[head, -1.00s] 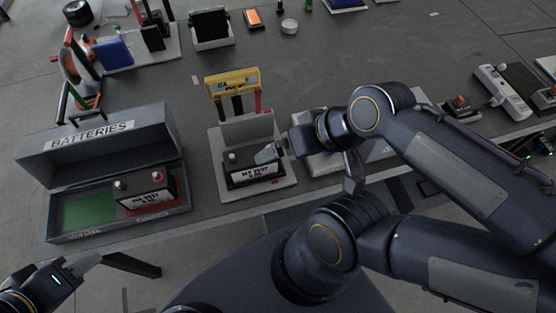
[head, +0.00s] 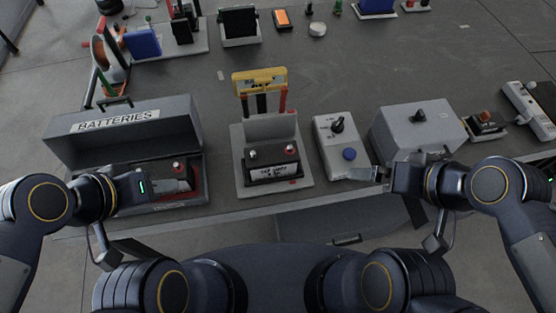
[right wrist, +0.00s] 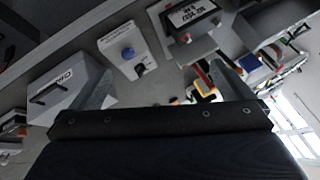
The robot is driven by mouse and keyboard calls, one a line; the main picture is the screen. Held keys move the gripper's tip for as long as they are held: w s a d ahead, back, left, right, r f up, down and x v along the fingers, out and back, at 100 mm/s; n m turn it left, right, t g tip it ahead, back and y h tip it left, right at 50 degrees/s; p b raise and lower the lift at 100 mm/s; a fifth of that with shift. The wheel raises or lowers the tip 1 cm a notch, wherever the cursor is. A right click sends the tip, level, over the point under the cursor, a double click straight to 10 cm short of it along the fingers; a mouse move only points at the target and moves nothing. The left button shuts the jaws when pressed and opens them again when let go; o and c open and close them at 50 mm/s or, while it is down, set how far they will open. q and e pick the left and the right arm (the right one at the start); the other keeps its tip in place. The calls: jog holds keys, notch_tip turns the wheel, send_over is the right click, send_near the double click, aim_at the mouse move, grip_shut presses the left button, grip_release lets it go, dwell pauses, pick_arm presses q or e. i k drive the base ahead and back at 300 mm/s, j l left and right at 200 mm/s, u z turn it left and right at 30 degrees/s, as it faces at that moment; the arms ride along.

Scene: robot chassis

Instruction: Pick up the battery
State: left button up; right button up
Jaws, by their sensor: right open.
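One black battery (head: 272,172) with a white label and a red and a grey terminal sits upright on the stand under a yellow sign. It also shows in the right wrist view (right wrist: 192,18). A second battery (head: 180,168) sits in the open grey case marked BATTERIES (head: 122,120); my left gripper hides most of it. My left gripper (head: 185,186) is at the front of that case, and I cannot tell whether it touches the battery. My right gripper (head: 365,174) is open, near the front of the blue-button box, with nothing between its fingers (right wrist: 163,88).
A grey box with a blue button (head: 349,154) and black knob stands right of the stand. A larger grey box (head: 400,132) with a handle is farther right. The yellow sign (head: 258,80) rises behind the stand. The bench middle is mostly clear.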

aim_at(276, 160)
jog(key=j, duration=0.6)
jog(key=k+j+u, duration=0.1)
jog(key=j, duration=0.55)
